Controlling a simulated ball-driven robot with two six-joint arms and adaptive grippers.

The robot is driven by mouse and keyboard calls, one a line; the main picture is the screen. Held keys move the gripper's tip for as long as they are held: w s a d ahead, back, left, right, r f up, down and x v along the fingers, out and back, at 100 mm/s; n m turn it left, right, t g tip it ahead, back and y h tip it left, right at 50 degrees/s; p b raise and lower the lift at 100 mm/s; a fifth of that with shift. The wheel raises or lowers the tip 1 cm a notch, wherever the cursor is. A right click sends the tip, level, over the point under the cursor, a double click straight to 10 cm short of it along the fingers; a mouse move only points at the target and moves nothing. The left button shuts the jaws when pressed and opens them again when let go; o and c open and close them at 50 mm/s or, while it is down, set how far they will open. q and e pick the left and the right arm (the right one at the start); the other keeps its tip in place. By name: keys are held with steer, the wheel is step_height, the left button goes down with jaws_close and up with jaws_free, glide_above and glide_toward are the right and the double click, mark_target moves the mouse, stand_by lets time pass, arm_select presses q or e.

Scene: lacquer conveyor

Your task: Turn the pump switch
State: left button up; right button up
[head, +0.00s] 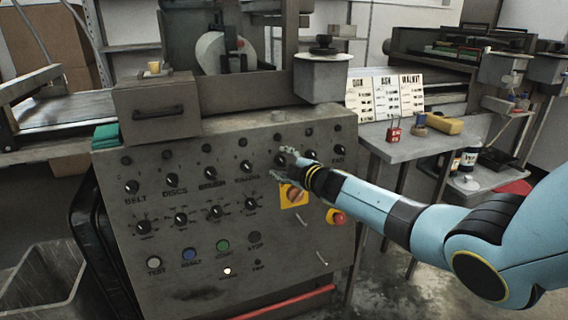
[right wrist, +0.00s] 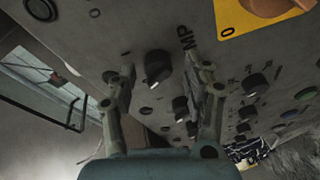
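The grey control panel (head: 200,245) faces me in the head view with rows of black knobs. In the right wrist view the pump switch (right wrist: 157,68), a black rotary knob with a pale pointer mark, shows beside the letters "MP". My right gripper (right wrist: 161,72) is open, with one finger on each side of this knob. I cannot tell whether the fingers touch it. In the head view my right gripper (head: 281,164) is at the panel's upper right and largely covers the knob and its label. My left gripper is not in view.
The FAN knob (head: 339,150) is just right of the gripper. A yellow-plated rotary switch (head: 293,196) and a red button (head: 337,217) sit below it. The RADIUS-side knobs and BRUSH knob (head: 211,174) are to the left. A side table (head: 400,150) stands right of the panel.

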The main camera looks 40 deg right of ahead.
steer(key=s+r, duration=0.2)
steer(key=s, duration=0.9)
steer(key=shift+s+a, duration=0.2)
steer(key=shift+s, duration=0.2)
steer(key=shift+f, duration=0.15)
steer(key=s+a+f+m+g+h, duration=0.15)
steer(key=s+f+m+g, duration=0.25)
steer(key=s+f, duration=0.95)
steer(key=s+a+f+m+g, duration=0.2)
steer(key=s+f+m+g, duration=0.2)
steer(key=s+f, duration=1)
steer(key=s+a+f+m+g, duration=0.1)
steer(key=s+a+f+g, duration=0.1)
steer(key=s+f, duration=0.3)
steer(key=s+a+f+m+g+y, duration=0.1)
steer(key=s+f, duration=0.4)
steer(key=s, duration=0.7)
steer(key=s+a+f+m+g, duration=0.2)
steer(key=s+a+f+g, duration=0.1)
steer(key=s, duration=0.6)
step_height(320, 180, down, 2)
steer(key=shift+s+a+f+m+g, duration=0.15)
steer(key=shift+a+m+g, duration=0.2)
steer(key=shift+g, duration=0.45)
